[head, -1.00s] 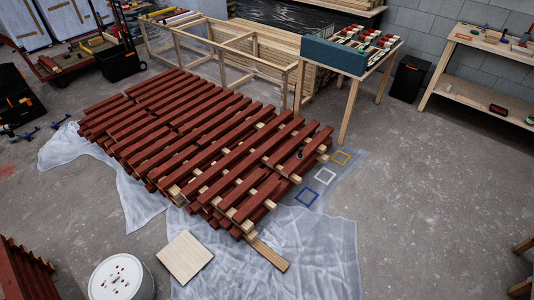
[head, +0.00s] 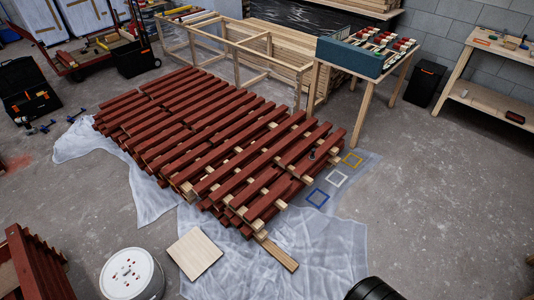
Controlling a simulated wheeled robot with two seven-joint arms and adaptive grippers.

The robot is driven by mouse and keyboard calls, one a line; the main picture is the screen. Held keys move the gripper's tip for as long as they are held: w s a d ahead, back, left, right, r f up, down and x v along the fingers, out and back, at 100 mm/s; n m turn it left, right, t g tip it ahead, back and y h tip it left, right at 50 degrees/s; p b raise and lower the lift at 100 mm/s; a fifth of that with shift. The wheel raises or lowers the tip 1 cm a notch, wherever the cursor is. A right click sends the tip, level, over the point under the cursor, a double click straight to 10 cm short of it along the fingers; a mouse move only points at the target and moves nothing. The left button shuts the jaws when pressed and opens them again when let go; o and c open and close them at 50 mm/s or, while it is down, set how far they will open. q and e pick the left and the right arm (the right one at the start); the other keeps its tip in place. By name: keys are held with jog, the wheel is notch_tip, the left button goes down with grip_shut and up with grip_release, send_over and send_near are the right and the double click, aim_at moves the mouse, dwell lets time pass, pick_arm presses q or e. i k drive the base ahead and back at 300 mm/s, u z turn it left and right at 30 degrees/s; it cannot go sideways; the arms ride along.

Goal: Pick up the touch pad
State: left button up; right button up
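I cannot make out the touch pad for certain. A small dark item (head: 312,155) lies on the right end of the red battens (head: 215,140), too small to identify. Neither of my grippers can be made out in the head view.
Plastic sheeting (head: 325,255) lies under the batten stack, with blue, white and yellow square outlines at its right. A white drum (head: 132,274) and a pale board (head: 194,254) are in front. A workbench (head: 490,70) stands right. Floor (head: 430,180) between is clear.

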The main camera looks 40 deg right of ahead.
aim_at(312, 158)
jog(key=u, duration=0.1)
jog(key=i, duration=1.35)
jog(key=z, duration=2.35)
